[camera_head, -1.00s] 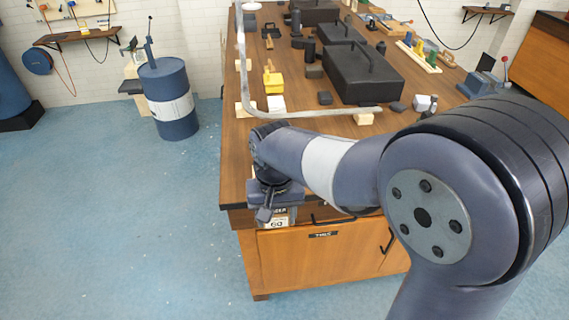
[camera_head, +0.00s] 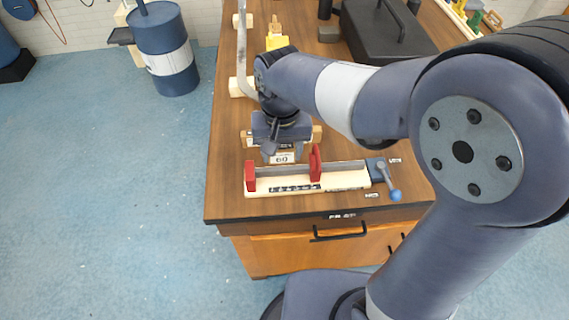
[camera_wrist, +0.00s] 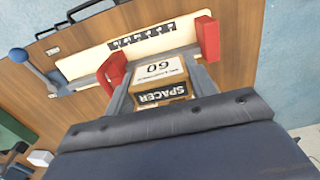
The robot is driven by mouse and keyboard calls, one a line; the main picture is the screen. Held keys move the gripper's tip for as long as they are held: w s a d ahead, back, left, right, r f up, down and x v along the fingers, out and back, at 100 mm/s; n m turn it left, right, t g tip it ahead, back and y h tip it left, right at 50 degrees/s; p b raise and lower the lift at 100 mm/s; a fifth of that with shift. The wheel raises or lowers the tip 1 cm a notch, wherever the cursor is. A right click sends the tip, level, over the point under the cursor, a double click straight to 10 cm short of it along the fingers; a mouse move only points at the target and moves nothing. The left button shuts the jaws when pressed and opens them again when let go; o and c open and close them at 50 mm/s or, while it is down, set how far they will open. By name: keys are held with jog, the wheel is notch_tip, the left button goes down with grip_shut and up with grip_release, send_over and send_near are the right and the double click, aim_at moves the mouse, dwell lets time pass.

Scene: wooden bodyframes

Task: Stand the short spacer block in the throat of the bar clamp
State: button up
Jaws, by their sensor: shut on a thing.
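The spacer block (camera_wrist: 160,68), pale wood marked SPACER and 60, is gripped between the fingers of my gripper (camera_wrist: 160,88). Its 60 label (camera_head: 286,157) also shows in the head view under my gripper (camera_head: 283,147). The bar clamp (camera_head: 345,181) lies near the bench's front edge, with a red left jaw (camera_head: 250,177), a red right jaw (camera_head: 315,164) and a blue handle (camera_head: 395,194). In the head view the block appears between the jaws sideways, just beyond the rail. In the wrist view the clamp (camera_wrist: 135,40) lies past the block. The height gap is unclear.
A bent grey tube (camera_head: 242,45) runs along the bench's left side on wooden pieces. A black case (camera_head: 385,35) and a yellow item (camera_head: 276,42) stand farther back. Bare bench top (camera_head: 225,150) lies left of the clamp. A blue drum (camera_head: 165,50) stands on the floor.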

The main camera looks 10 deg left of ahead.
aim_at(282, 182)
notch_tip(282, 182, down, 9)
jog(key=shift+s+f+p, duration=0.1)
jog(key=shift+p, duration=0.3)
jog(key=shift+f, duration=0.1)
jog(key=o, duration=1)
jog(key=shift+o, duration=0.2)
notch_tip(282, 182, up, 12)
jog(key=shift+r+b, duration=0.15)
jog(key=shift+b, duration=0.2)
